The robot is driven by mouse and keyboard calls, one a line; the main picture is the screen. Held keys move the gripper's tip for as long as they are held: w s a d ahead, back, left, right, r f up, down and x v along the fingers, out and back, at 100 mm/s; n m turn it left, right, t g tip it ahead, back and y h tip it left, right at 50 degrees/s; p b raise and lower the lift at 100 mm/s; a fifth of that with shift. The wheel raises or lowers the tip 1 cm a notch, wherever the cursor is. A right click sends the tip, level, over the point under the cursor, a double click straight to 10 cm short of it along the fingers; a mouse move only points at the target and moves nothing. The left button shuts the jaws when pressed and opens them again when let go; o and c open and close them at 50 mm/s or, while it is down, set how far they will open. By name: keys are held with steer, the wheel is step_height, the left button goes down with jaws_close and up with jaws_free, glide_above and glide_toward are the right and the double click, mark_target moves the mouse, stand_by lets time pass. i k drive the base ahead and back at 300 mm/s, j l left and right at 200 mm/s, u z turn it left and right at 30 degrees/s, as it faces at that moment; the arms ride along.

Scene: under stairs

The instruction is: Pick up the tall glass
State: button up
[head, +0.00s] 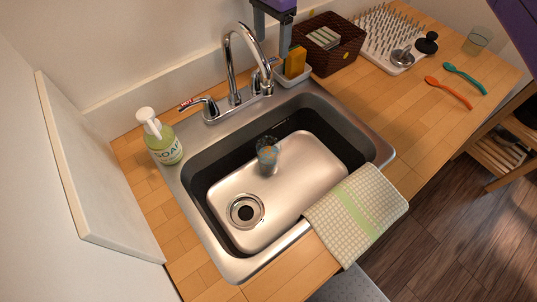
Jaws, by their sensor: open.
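A second clear glass (478,40) is on the wooden counter at the far right. From this angle I cannot tell which of the two is taller. My gripper (272,42) shows at the top edge of the head view, with dark fingers apart and nothing seen between them. In the picture it is above the glass in the sink, close to the faucet, and clearly apart from both glasses.
The curved faucet (230,60) rises behind the steel sink (215,250). A soap bottle (160,138) is left, a sponge (295,62) and brown basket (345,50) behind. A towel (358,212) hangs over the front rim. Orange (448,92) and teal (465,78) utensils lie right.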

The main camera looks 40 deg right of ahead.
mark_target(267, 149)
steer(key=k+l, duration=0.3)
steer(key=k, duration=0.15)
steer(key=k+l, duration=0.3)
steer(key=k, duration=0.2)
